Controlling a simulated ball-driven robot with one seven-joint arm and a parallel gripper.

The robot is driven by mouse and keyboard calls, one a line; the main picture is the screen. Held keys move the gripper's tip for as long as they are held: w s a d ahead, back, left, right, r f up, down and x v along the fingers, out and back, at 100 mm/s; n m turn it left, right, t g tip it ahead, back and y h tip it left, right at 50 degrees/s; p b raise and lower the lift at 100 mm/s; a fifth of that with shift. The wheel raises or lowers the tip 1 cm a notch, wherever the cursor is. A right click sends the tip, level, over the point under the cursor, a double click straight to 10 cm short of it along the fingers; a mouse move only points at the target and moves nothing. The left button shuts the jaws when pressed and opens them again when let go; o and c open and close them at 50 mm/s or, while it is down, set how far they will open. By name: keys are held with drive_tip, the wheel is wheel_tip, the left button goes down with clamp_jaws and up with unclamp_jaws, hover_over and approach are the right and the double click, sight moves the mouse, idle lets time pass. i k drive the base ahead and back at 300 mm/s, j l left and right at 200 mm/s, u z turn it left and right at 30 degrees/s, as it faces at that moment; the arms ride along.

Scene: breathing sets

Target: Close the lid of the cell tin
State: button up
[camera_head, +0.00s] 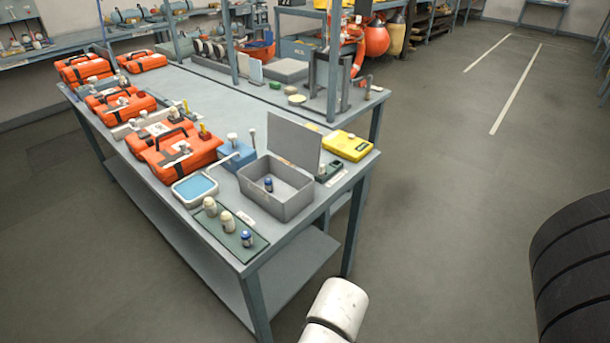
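The cell tin (277,199) is a grey rectangular box near the front right corner of the workbench. Its lid (294,141) stands open, raised nearly upright along the back side. One small cell (268,185), dark blue with a pale top, stands inside the tin. My gripper is not in view. A white rounded part at the bottom of the picture appears to be my arm, apart from the bench and the tin.
In front of the tin, a dark green mat (232,232) holds several small cells. A blue-topped tray (195,187) lies left. A yellow case (347,145) sits behind the lid. Orange cases (178,150) line the bench's left.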

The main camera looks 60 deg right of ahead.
sight(296, 144)
drive_tip(key=k+l, duration=0.1)
drive_tip(key=l, duration=0.35)
drive_tip(key=l+u, duration=0.1)
drive_tip(key=l, duration=0.35)
drive_tip(key=k+l, duration=0.15)
drive_tip(key=l, duration=0.3)
drive_tip(key=k+l+u, duration=0.15)
drive_tip(key=l, duration=0.3)
drive_tip(key=k+l, duration=0.1)
drive_tip(key=l, duration=0.35)
drive_tip(key=k+l+u, duration=0.1)
drive_tip(key=l, duration=0.3)
drive_tip(key=k+l, duration=0.15)
drive_tip(key=l, duration=0.3)
drive_tip(key=k+l+u, duration=0.1)
drive_tip(key=l, duration=0.3)
